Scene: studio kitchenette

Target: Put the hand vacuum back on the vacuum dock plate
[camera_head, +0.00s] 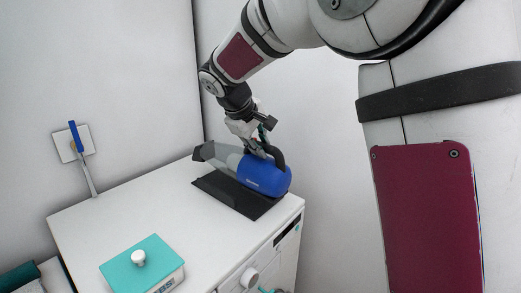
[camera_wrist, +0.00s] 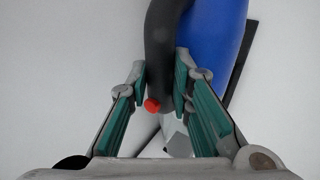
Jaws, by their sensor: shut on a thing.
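The hand vacuum (camera_head: 262,175) has a blue body, a grey translucent nozzle end and a black handle. In the head view it is over the black vacuum dock plate (camera_head: 238,199) on the white counter, nozzle to the left. I cannot tell whether it touches the plate. My gripper (camera_head: 256,147) is above it, shut on its black handle. In the wrist view the green finger pads of my gripper (camera_wrist: 167,88) stand on both sides of the dark handle (camera_wrist: 161,50), which has a red button. The blue body (camera_wrist: 216,35) is to the right, with the plate's dark edge beyond.
Walls stand close behind.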

